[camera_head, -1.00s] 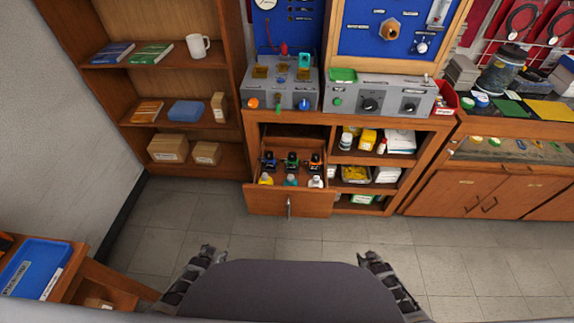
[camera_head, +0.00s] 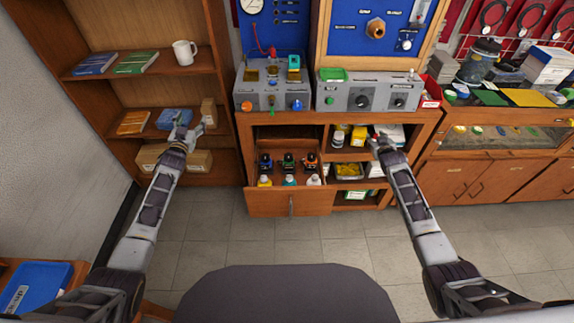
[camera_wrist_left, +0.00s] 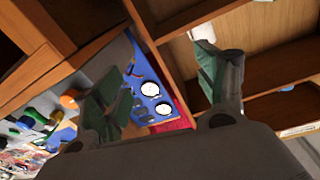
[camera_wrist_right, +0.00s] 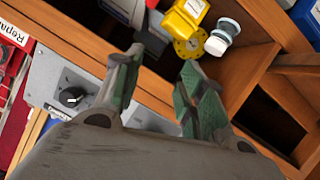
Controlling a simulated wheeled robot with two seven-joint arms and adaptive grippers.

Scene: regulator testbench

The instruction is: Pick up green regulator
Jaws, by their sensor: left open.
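The green regulator (camera_head: 288,163) is a small dark piece with a green part, upright in the open drawer (camera_head: 290,203) in the head view. It stands in the middle of the back row, between a blue one (camera_head: 265,163) and an orange one (camera_head: 310,162). My left gripper (camera_head: 187,126) is open and empty, in front of the bookshelf, left of the drawer. Its spread fingers show in the left wrist view (camera_wrist_left: 165,90). My right gripper (camera_head: 378,140) is near the right-hand shelves, right of the drawer. In the right wrist view its fingers (camera_wrist_right: 163,80) are apart with nothing between them.
Grey control boxes (camera_head: 367,95) stand on the workbench above. A yellow item (camera_wrist_right: 186,28) and a white-capped jar (camera_wrist_right: 222,38) sit beyond my right gripper. The floor before the drawer is clear.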

